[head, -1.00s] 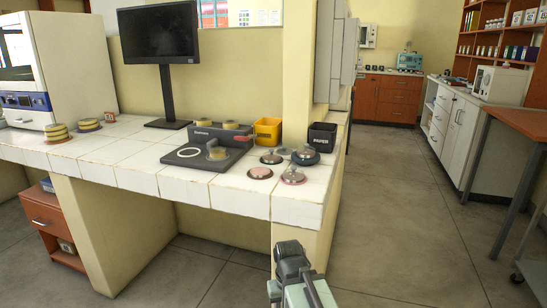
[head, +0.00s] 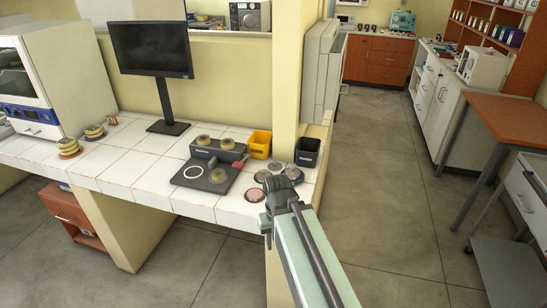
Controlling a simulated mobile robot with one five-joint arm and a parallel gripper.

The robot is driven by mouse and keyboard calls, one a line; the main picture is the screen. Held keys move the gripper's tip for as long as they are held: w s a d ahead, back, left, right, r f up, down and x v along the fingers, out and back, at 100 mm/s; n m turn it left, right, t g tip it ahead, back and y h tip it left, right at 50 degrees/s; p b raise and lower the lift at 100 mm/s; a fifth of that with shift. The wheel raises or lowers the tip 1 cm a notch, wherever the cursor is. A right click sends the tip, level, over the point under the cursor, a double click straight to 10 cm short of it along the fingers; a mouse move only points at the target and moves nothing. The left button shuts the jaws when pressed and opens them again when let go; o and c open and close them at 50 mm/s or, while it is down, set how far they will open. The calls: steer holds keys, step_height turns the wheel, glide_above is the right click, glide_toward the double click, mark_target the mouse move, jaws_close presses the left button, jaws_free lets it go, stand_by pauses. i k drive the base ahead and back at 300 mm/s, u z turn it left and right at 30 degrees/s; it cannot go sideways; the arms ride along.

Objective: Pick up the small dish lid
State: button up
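Several small round dishes or lids lie at the right end of the white tiled bench (head: 150,165) in the head view. A pinkish disc (head: 255,195) is nearest the front edge. A grey disc (head: 262,176) lies behind it, and a darker lidded dish (head: 293,173) is to the right. I cannot tell which is the small dish lid. My gripper (head: 276,183) is over the front right of this group and hides part of it. Its fingers are small and dark, and I cannot tell whether they are open or hold anything.
A dark grey device (head: 208,176) with round yellowish items stands left of the dishes. A yellow bin (head: 260,144) and a black bin (head: 307,152) stand behind. A monitor (head: 151,48) is at the back left. Floor right of the bench is clear.

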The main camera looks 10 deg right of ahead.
mark_target(275, 166)
steer(key=u, duration=4.5)
steer(key=k, duration=2.4)
steer(key=z, duration=0.8)
